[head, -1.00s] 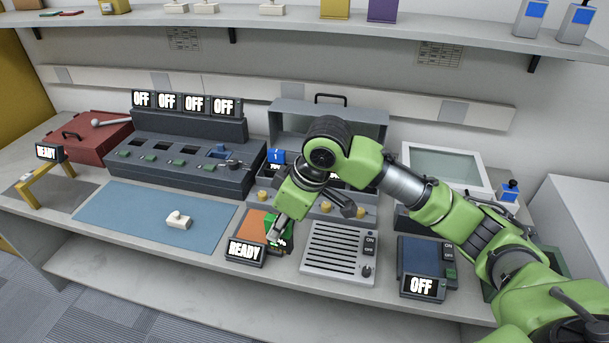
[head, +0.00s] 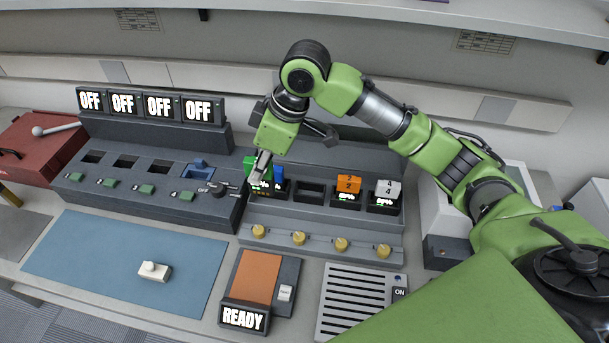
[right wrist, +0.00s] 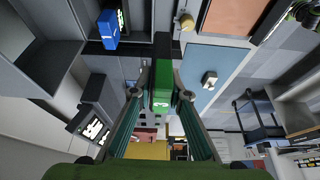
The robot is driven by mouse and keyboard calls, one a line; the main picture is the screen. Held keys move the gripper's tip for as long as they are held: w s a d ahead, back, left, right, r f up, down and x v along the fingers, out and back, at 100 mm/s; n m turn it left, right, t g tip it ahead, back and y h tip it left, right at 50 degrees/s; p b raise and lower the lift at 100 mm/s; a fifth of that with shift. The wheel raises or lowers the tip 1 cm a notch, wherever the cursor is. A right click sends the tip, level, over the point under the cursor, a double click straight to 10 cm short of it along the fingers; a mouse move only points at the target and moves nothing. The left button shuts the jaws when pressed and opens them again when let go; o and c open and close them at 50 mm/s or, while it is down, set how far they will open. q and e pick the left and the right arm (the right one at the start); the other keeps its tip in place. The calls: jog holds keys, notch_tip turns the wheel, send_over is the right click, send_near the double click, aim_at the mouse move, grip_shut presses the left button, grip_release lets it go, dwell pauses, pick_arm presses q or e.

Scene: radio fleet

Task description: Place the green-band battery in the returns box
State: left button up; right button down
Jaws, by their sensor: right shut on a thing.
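My right gripper (head: 262,166) is shut on the green-band battery (head: 251,171), held at the left end of the grey charging rack (head: 400,225). In the right wrist view the battery (right wrist: 161,75) is a green block with a white digit between the two fingers. In the head view the battery overlaps a blue battery (head: 280,185); the wrist view shows that blue battery (right wrist: 108,28) apart from it. I cannot identify any box as the returns box. My left gripper is not in view.
An orange battery (head: 348,185) and a grey-white battery (head: 387,188) stand in the rack beside an empty slot (head: 310,190). In front is an orange pad (head: 256,277) with a READY display (head: 243,318). A blue mat (head: 120,265) bears a white switch-like piece (head: 153,271). A red case (head: 35,145) is far left.

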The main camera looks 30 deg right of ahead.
jog(key=d+f+p, duration=0.1)
jog(key=d+f, duration=0.2)
jog(key=d, duration=0.1)
jog(key=w+d+f+p, duration=0.1)
jog(key=d+f+p, duration=0.1)
jog(key=d+f, duration=0.2)
jog(key=w+d+f+p, duration=0.1)
jog(key=d+f, duration=0.3)
jog(key=d, duration=0.1)
jog(key=shift+d+f, duration=0.15)
jog(key=shift+f, duration=0.5)
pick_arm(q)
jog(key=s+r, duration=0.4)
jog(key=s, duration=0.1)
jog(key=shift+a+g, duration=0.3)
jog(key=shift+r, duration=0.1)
pick_arm(e)
jog(key=shift+f, duration=0.15)
jog(key=c, duration=1.9)
grip_release()
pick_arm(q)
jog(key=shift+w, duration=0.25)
